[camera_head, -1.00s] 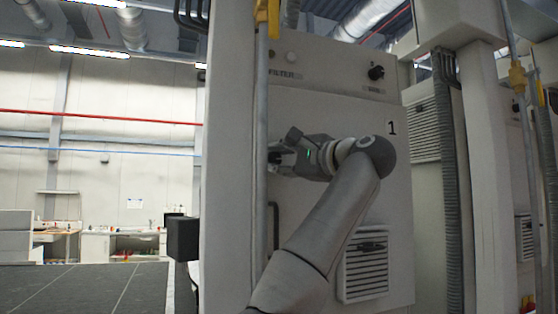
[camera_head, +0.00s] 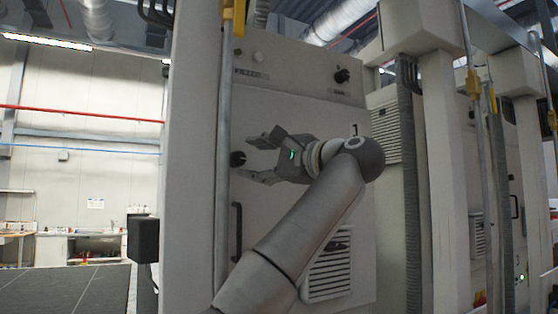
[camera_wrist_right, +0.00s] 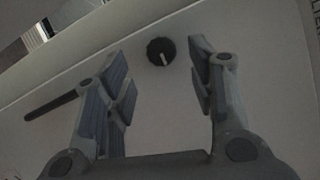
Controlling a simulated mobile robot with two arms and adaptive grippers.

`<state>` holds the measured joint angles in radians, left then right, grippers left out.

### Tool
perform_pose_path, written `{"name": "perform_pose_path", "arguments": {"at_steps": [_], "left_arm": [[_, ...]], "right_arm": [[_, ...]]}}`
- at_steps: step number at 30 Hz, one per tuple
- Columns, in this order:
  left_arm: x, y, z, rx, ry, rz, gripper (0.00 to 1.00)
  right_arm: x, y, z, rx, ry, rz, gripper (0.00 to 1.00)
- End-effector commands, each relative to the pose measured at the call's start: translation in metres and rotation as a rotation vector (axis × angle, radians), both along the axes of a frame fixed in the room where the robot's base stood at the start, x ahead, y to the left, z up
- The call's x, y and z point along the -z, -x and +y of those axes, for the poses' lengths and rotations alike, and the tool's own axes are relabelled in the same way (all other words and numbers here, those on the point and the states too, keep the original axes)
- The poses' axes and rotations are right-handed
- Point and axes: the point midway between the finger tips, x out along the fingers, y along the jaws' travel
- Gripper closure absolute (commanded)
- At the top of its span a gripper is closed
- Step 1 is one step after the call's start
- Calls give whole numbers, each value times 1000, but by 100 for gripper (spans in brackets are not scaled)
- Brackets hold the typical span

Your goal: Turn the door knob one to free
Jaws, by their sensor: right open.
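A black round door knob (camera_head: 238,159) sits on the pale door panel (camera_head: 290,215) at its left side, above a dark vertical handle. My right gripper (camera_head: 259,160) is open, its two fingers apart and pointing left toward the knob. In the right wrist view the knob (camera_wrist_right: 161,51) shows a light pointer line and lies ahead of the fingertips, between them across the picture. The fingers do not appear to touch it. My left gripper is in neither view.
A dark bar handle (camera_head: 237,230) stands out below the knob. A vertical grey pipe (camera_head: 223,170) runs close to the knob's left. Another black knob (camera_head: 342,76) is higher on the upper panel. A vent grille (camera_head: 328,270) is low on the door.

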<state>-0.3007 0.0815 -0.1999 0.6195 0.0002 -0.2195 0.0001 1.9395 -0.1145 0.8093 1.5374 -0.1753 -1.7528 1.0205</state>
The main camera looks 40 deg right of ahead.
Motion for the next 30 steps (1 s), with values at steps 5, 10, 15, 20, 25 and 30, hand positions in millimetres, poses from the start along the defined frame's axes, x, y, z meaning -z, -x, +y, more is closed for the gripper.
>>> {"name": "perform_pose_path", "arguments": {"at_steps": [5,10,15,20,25,30], "left_arm": [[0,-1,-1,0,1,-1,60],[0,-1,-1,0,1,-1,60],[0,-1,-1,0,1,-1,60],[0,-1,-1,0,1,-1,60],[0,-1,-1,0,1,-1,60],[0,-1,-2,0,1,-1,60]], "right_arm": [[3,39,-7,4,-1,-4,49],[6,62,-10,2,0,-1,49],[7,71,-11,1,0,0,49],[7,72,-11,0,0,1,49],[7,72,-11,0,0,0,49],[7,72,-11,0,0,0,49]]}}
